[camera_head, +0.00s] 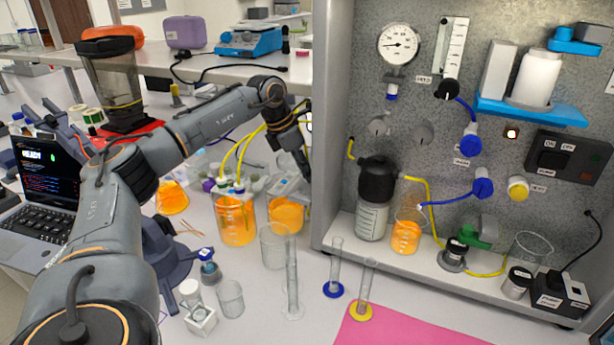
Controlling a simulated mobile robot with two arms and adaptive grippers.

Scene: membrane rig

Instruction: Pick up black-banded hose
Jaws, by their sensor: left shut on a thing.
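My left gripper (302,165) is in front of the left edge of the metal panel, pointing down above the orange beakers. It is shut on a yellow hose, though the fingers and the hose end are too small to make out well. Yellow hoses (243,150) arch up from the capped beaker of orange liquid (236,222) towards this gripper. I cannot make out a black band on any of them. A second beaker of orange liquid (286,216) stands just below the gripper. My right gripper is not in view.
The metal panel rig (340,120) with gauge, pump, bottles and blue and yellow fittings fills the right side. Glass cylinders (292,285) and an empty beaker (274,246) stand in front. A laptop (45,185) is at left.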

